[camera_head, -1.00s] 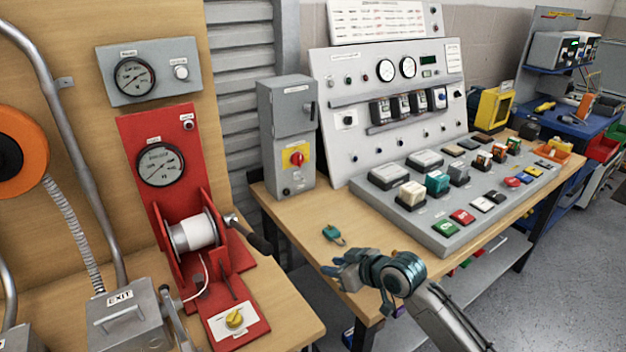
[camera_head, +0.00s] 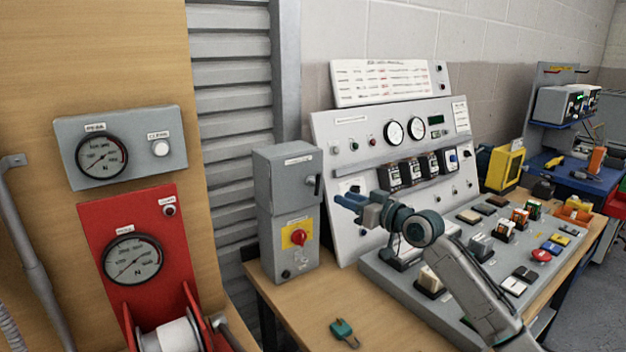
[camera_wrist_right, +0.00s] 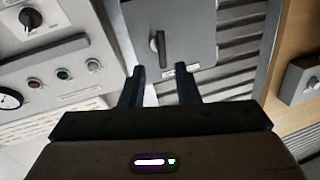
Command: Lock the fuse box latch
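The grey fuse box (camera_head: 288,205) stands on the bench, its door closed. Its black latch handle (camera_head: 317,184) is on the right side of the door front. The box front also bears a red rotary knob (camera_head: 299,237) on a yellow plate. My right gripper (camera_head: 347,204) is to the right of the latch, apart from it. In the right wrist view, the gripper (camera_wrist_right: 160,82) is open and empty, and the latch handle (camera_wrist_right: 159,48) appears beyond the gap between its fingers, lying roughly upright in the picture. My left gripper is in neither view.
A sloped control panel (camera_head: 325,140) with meters and switches stands close to the right of the box. A teal padlock (camera_head: 344,333) lies on the bench top (camera_head: 290,325). A red gauge stand (camera_head: 90,240) is on the left.

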